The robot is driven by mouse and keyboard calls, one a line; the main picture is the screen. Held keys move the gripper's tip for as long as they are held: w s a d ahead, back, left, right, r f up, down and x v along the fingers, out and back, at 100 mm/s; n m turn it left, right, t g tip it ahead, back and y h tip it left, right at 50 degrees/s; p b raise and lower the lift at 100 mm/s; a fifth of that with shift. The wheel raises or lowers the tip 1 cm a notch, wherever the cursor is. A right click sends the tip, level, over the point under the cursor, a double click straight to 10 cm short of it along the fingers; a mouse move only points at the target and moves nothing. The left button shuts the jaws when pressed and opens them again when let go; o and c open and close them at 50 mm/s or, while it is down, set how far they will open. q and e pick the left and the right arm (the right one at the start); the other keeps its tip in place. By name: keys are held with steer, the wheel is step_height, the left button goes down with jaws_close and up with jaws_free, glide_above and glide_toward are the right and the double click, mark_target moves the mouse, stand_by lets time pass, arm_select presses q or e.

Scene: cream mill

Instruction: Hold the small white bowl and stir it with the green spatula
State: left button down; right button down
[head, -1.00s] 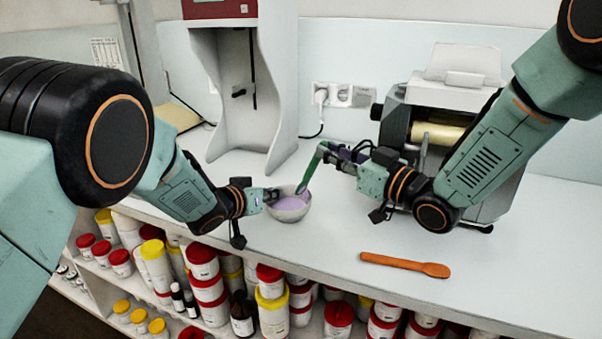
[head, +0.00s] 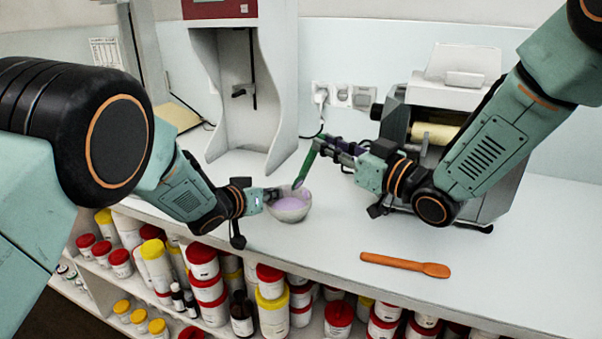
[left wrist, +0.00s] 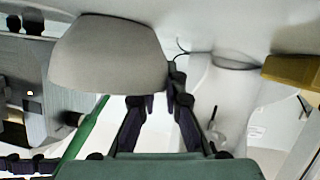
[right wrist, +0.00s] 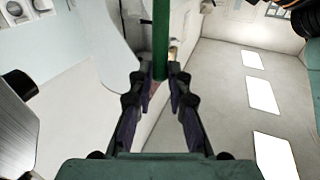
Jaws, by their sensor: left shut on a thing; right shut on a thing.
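The small white bowl (head: 290,208) stands on the counter with pale purple contents. My left gripper (head: 271,196) is shut on its left rim. The bowl (left wrist: 108,55) also fills the upper left of the left wrist view, with the left gripper's fingers (left wrist: 160,103) at its edge. My right gripper (head: 330,148) is shut on the green spatula (head: 308,164), which slants down so its lower end is at or just above the bowl's contents; I cannot tell if it touches. In the right wrist view the green handle (right wrist: 160,40) sits between the fingers (right wrist: 160,82).
An orange spatula (head: 405,264) lies on the counter at the front right. A grey machine with a yellowish roller (head: 437,133) stands behind my right arm. A tall white stand (head: 285,80) is behind the bowl. Shelves of jars (head: 272,312) lie below the counter's front edge.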

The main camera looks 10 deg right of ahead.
arm_select(q)
steer(key=shift+f, duration=0.15)
arm_select(e)
steer(key=shift+r, duration=1.6)
arm_select(q)
steer(key=c, duration=1.4)
jaws_free()
steer(key=shift+o, duration=0.2)
